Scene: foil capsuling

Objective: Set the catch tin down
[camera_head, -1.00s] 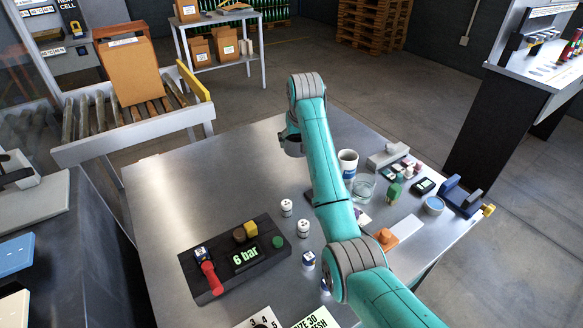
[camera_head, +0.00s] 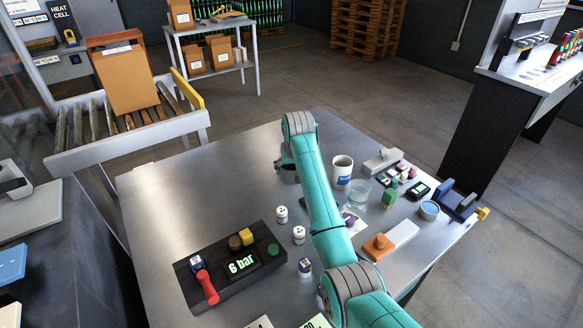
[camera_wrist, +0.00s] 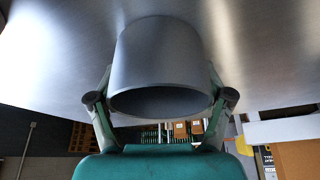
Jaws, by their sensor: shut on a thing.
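The catch tin (camera_wrist: 165,50) is a plain grey metal cylinder, large in the middle of the wrist view. Its dark open mouth faces my wrist camera. My gripper (camera_wrist: 162,82) is shut on it, with one green finger against each side. The far end of the tin lies against the bare metal tabletop in the picture; I cannot tell whether it touches. In the head view my arm hides the tin and most of the gripper, which are over the back part of the steel table (camera_head: 215,180).
A black control box (camera_head: 228,268) reading 6 bar sits at the table's front left. Small white containers (camera_head: 299,235) stand beside my arm. A white mug (camera_head: 342,170), a glass (camera_head: 358,192) and a blue fixture (camera_head: 457,200) are on the right. The table's back left is clear.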

